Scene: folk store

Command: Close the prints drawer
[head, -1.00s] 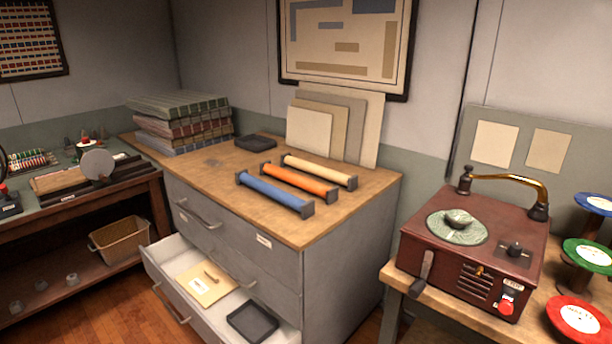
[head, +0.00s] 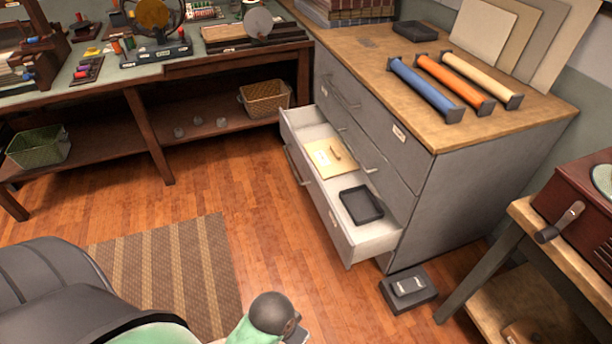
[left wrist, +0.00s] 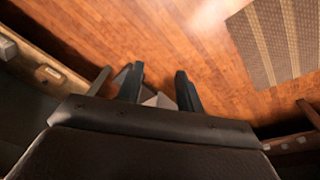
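The prints drawer (head: 336,235) is a pale, low drawer of the grey cabinet (head: 470,190). In the head view it stands pulled well out, with its handle (head: 296,166) on the front. A cream folder (head: 322,160) and a dark tray (head: 360,205) lie inside it. In the left wrist view my left gripper (left wrist: 159,70) has its two dark fingers apart, above the wooden floor. A grey shape shows between and behind them, and I cannot tell what it is. The left fingers do not show in the head view. My right gripper is not in view.
Blue, orange and cream rolls (head: 455,82) lie on the cabinet top. A dark box (head: 409,291) sits on the floor beside the cabinet's near corner. A workbench (head: 130,95) stands at the left and a striped rug (head: 165,265) lies in front. Floor before the drawer is clear.

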